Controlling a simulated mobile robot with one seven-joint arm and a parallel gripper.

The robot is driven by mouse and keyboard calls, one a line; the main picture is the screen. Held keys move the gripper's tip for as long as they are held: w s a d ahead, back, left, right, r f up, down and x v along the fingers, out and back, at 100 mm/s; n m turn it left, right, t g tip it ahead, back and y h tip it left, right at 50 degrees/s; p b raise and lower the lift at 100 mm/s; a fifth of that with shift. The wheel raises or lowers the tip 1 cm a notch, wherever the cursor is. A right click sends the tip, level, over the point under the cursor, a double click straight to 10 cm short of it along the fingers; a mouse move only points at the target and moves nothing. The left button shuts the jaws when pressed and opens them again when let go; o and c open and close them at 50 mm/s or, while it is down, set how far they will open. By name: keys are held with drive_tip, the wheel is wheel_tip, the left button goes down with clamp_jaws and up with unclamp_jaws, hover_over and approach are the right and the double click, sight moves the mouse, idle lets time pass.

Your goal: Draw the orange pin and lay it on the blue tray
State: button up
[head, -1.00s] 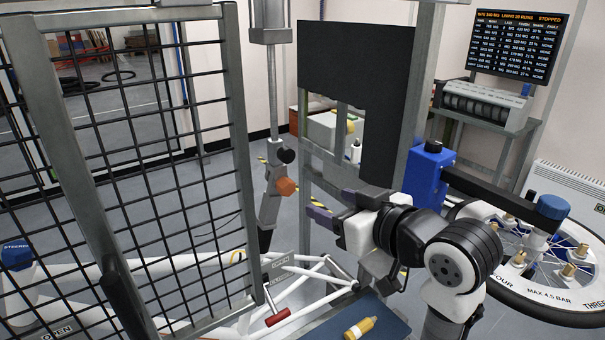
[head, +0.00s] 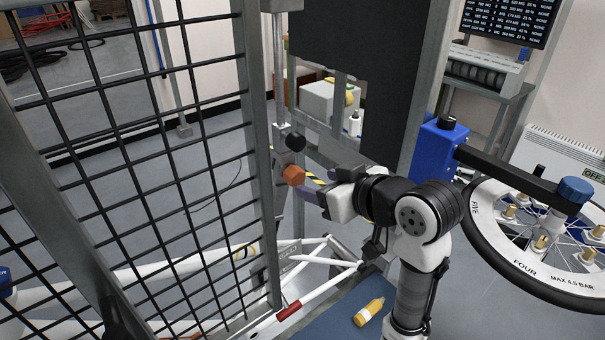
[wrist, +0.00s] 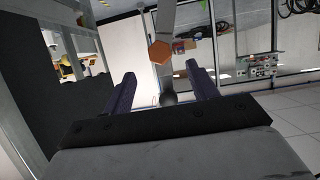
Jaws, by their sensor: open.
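The orange pin (head: 293,175) shows its six-sided head on the grey fitting at the lower end of the upright rod. It also shows in the wrist view (wrist: 160,52), beyond and between my fingertips. My gripper (head: 318,185) is open and empty, its purple-grey fingers pointing left at the pin from close by. In the wrist view my two fingers (wrist: 160,84) stand wide apart on either side of the pin's line; I see no contact. The blue tray (head: 325,322) lies low at the front, partly cut off by the frame edge. The pin's shaft is hidden.
A black knob (head: 296,141) sits just above the pin. A yellow bottle (head: 369,311) lies on the tray. A mesh guard (head: 170,170) stands left, a dark panel (head: 365,80) behind my arm. A red-handled bar (head: 290,311) and white frame tubes are below; a wheel (head: 540,245) is right.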

sight(299, 178)
drive_tip(key=p+x, duration=0.1)
drive_tip(key=x, duration=0.6)
drive_tip(key=shift+w+a, duration=0.2)
drive_tip(key=shift+w, duration=0.1)
drive_tip(key=c, duration=1.2)
drive_tip(key=shift+o, duration=0.2)
drive_tip(key=shift+s+d, duration=0.1)
drive_tip(key=shift+d, duration=0.05)
